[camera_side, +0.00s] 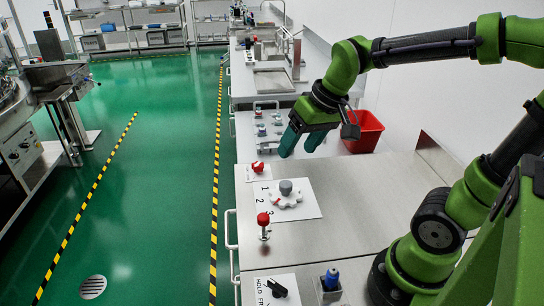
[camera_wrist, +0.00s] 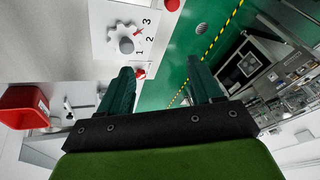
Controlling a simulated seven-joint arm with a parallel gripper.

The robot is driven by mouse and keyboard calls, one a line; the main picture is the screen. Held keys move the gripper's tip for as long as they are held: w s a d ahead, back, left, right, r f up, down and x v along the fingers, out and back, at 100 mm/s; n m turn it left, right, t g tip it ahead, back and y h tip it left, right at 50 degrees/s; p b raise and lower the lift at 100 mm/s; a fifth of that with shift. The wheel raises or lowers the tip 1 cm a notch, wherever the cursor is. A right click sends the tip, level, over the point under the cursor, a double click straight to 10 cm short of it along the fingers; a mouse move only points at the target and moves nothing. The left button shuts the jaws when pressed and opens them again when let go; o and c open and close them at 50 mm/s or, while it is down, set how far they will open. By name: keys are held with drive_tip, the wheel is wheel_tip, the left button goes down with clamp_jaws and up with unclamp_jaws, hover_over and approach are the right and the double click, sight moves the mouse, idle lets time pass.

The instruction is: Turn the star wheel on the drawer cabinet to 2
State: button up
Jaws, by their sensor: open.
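The star wheel (camera_side: 285,195) is white with a grey hub. It sits on a white plate (camera_side: 308,209) marked 1, 2 and 3 on the bench-like cabinet top. Its small red mark points lower left in the side view, seemingly toward the 3. In the wrist view the star wheel (camera_wrist: 122,44) is at the upper middle, with its red mark between the hub and the numbers, around 2 to 3. My gripper (camera_side: 297,148) is open and empty, above and behind the wheel, apart from it. Its spread fingers (camera_wrist: 160,68) show in the wrist view.
A red knob (camera_side: 258,167) stands behind the wheel plate, and a red-topped post (camera_side: 264,219) in front. A red bin (camera_side: 366,132) stands behind right. The cabinet top right of the wheel is clear.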

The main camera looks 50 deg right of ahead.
sight(286, 183)
drive_tip(key=w+d+f+n+g+h, duration=0.1)
drive_tip(key=w+d+f+n+g, duration=0.1)
drive_tip(key=w+d+n+g, duration=0.4)
drive_tip(key=shift+n+t, duration=0.4)
drive_tip(key=shift+t, duration=0.4)
drive_tip(key=f, duration=0.5)
drive_tip(key=w+d+f, duration=0.1)
drive_tip(key=f, duration=0.5)
drive_tip(key=w+f, duration=0.1)
drive_tip(key=f, duration=0.4)
drive_tip(key=shift+w+d+f, duration=0.15)
drive_tip(key=shift+d, duration=0.15)
drive_tip(key=c, duration=1.1)
